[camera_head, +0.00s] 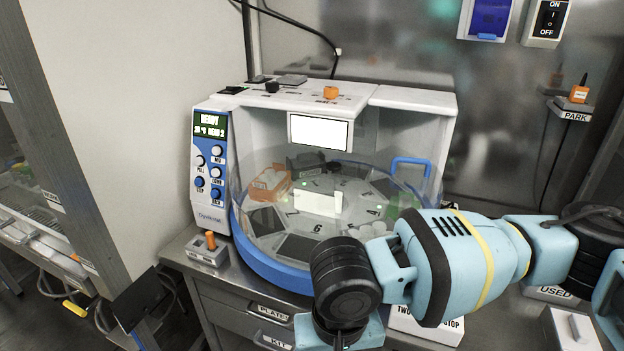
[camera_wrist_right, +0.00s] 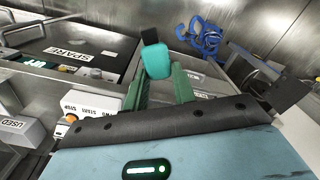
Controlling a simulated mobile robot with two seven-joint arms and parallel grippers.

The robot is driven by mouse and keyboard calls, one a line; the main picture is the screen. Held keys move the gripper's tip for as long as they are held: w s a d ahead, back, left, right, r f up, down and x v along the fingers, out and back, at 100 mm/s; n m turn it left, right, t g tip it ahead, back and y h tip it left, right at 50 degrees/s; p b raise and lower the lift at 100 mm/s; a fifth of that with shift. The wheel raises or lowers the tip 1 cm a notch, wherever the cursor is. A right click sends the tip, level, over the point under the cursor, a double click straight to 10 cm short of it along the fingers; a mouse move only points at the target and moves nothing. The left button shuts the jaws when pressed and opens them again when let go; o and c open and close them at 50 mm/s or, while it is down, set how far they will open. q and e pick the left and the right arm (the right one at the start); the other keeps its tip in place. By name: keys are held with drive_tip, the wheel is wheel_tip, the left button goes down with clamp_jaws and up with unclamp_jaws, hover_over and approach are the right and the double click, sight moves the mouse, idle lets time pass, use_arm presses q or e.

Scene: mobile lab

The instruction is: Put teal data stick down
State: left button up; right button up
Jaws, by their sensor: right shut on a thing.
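The teal data stick (camera_wrist_right: 156,60) has a dark cap end and shows at the top middle of the right wrist view. My right gripper (camera_wrist_right: 160,85) is shut on it, with its two green fingers on either side. The stick is held above a metal surface; I cannot tell how high. In the head view my right arm reaches in from the right, and its gripper and the stick are hidden below the bottom edge. My left gripper is in neither view.
A white and blue machine with a clear round cover (camera_head: 335,215) stands on the metal bench. A label reading SPARE (camera_wrist_right: 66,52) marks a dark tray, and a USED box (camera_wrist_right: 18,128) sits at left. Blue coiled straps (camera_wrist_right: 203,38) lie at the back.

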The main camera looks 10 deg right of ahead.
drive_tip(key=d, duration=1.4)
drive_tip(key=shift+d, duration=0.2)
